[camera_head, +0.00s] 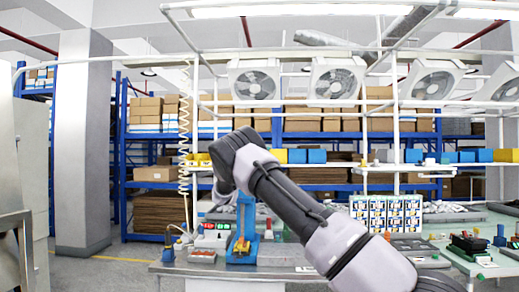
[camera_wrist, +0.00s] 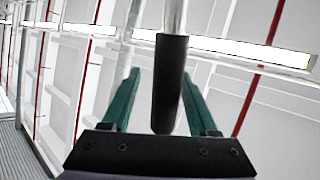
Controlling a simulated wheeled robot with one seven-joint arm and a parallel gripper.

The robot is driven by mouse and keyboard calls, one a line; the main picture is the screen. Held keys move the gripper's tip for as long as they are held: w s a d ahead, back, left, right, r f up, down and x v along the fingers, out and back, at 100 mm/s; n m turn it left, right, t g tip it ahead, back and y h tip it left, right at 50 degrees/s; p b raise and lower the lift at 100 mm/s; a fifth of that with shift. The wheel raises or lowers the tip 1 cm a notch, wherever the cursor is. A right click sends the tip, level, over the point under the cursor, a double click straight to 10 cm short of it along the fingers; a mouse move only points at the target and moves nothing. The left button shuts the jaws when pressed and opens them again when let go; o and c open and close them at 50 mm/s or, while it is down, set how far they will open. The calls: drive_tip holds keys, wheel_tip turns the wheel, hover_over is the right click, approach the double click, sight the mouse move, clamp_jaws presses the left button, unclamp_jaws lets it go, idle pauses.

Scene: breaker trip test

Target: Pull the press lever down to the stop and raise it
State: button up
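The blue press (camera_head: 245,214) stands upright on the bench, with an orange part at its foot. Its lever shows in the wrist view as a metal rod with a black cylindrical grip (camera_wrist: 170,85). My gripper (camera_wrist: 162,72) has two green fingers, one on each side of the black grip. A gap shows between the left finger and the grip; the right finger looks close beside it. The fingers look open, and contact is not clear. In the head view my arm hides most of the lever and the gripper.
The bench (camera_head: 285,272) carries a control box with buttons (camera_head: 213,230) left of the press and a panel of breakers (camera_head: 387,213) to the right. Grey trays and parts lie further right. A coiled white hose (camera_head: 184,130) hangs at left. Fans (camera_head: 337,78) hang overhead.

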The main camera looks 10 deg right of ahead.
idle(0.3)
drive_tip(key=v, duration=1)
drive_tip(key=shift+a+f, duration=0.15)
drive_tip(key=shift+a, duration=0.1)
